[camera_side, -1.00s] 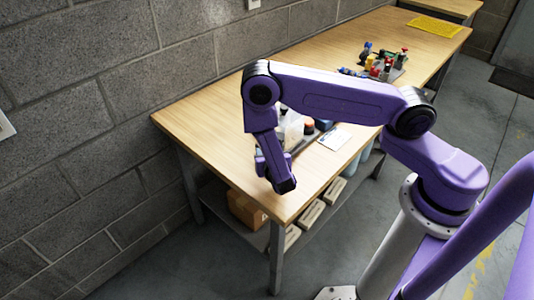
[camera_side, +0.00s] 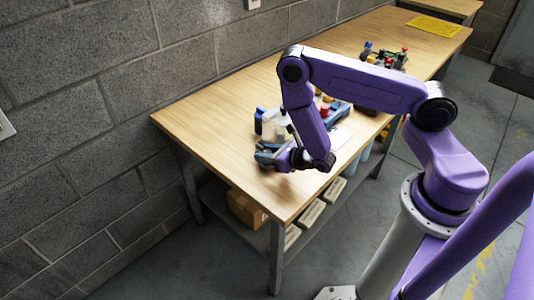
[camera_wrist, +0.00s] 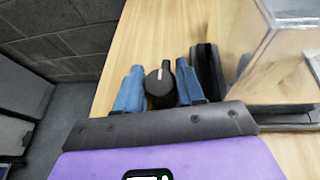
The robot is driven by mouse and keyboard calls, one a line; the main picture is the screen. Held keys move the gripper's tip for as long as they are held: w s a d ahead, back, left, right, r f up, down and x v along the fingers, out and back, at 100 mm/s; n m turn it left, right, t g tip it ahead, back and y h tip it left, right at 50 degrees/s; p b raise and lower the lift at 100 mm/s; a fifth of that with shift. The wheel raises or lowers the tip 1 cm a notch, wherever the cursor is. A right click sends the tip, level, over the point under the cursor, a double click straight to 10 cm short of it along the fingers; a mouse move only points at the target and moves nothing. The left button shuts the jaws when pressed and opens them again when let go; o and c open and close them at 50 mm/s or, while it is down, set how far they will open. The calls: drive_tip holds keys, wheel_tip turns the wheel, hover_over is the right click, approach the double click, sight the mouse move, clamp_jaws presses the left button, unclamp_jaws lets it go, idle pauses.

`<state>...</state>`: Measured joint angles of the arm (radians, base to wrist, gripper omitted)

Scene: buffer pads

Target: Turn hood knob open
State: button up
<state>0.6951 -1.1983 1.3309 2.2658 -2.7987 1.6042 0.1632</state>
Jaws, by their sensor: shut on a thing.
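The knob (camera_wrist: 159,85) is a round black cap with a white line, standing at the front side of the clear-walled hood (camera_wrist: 285,75). My gripper (camera_wrist: 158,78) has one blue finger on each side of the knob and is shut on it. In the side view my gripper (camera_side: 282,157) is low over the near end of the bench, beside the clear hood (camera_side: 275,124). The knob cannot be made out in the side view.
The wooden bench (camera_side: 215,118) has bare top to the left of the hood. A rack of small coloured-cap items (camera_side: 387,58) stands farther back, and a yellow sheet (camera_side: 433,27) lies at the far end. A block wall (camera_side: 110,60) runs along the bench's left side.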

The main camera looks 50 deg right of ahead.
drive_tip(key=shift+r+n+y, duration=0.1)
drive_tip(key=shift+n+y, duration=0.2)
drive_tip(key=shift+y, duration=0.1)
drive_tip(key=o, duration=0.9)
drive_tip(key=shift+o, duration=0.2)
drive_tip(key=shift+s, duration=0.1)
drive_tip(key=v, duration=1.1)
drive_tip(key=shift+s+r, duration=0.2)
drive_tip(key=shift+s, duration=0.1)
